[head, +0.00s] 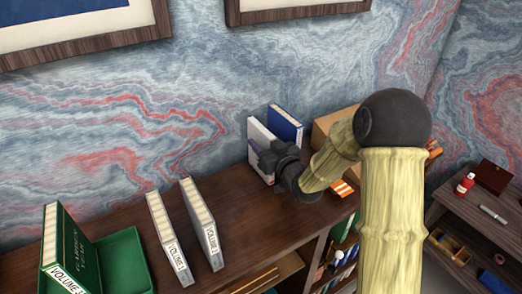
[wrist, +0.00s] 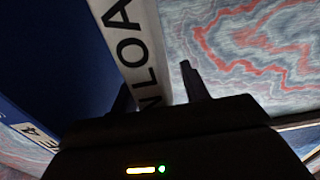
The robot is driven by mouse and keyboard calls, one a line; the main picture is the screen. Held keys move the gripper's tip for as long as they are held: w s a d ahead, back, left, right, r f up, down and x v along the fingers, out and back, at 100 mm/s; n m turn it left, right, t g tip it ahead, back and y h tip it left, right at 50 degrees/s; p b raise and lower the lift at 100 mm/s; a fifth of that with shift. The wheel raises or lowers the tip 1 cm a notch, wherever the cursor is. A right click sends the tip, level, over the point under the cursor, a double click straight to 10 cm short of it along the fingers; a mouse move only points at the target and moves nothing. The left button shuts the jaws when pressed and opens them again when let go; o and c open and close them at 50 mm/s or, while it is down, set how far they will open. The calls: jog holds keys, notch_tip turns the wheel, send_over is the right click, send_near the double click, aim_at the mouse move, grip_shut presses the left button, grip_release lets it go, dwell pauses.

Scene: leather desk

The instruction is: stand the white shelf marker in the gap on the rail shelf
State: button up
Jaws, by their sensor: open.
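The white shelf marker (head: 257,141) stands upright towards the back of the wooden shelf top (head: 255,228), just left of a blue book (head: 285,124). My gripper (head: 268,160) is in front of it and covers its lower part. In the wrist view the marker's white edge (wrist: 136,45) with black letters runs down between my two open fingers (wrist: 160,95). Whether either finger touches it I cannot tell. The blue book (wrist: 55,60) fills the left of that view. A wide gap on the shelf lies between the marker and the pale Volume books.
Two pale books (head: 168,240) (head: 203,225) stand at centre left. A green book (head: 70,250) stands beside a green holder (head: 123,262) at far left. A cardboard box (head: 325,128) is behind my arm. A lower side desk (head: 475,225) holds a red bottle (head: 465,184).

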grip_shut()
dwell(0.3)
notch_tip(320, 180, up, 18)
jog(key=b, duration=0.1)
dwell(0.5)
dwell(0.4)
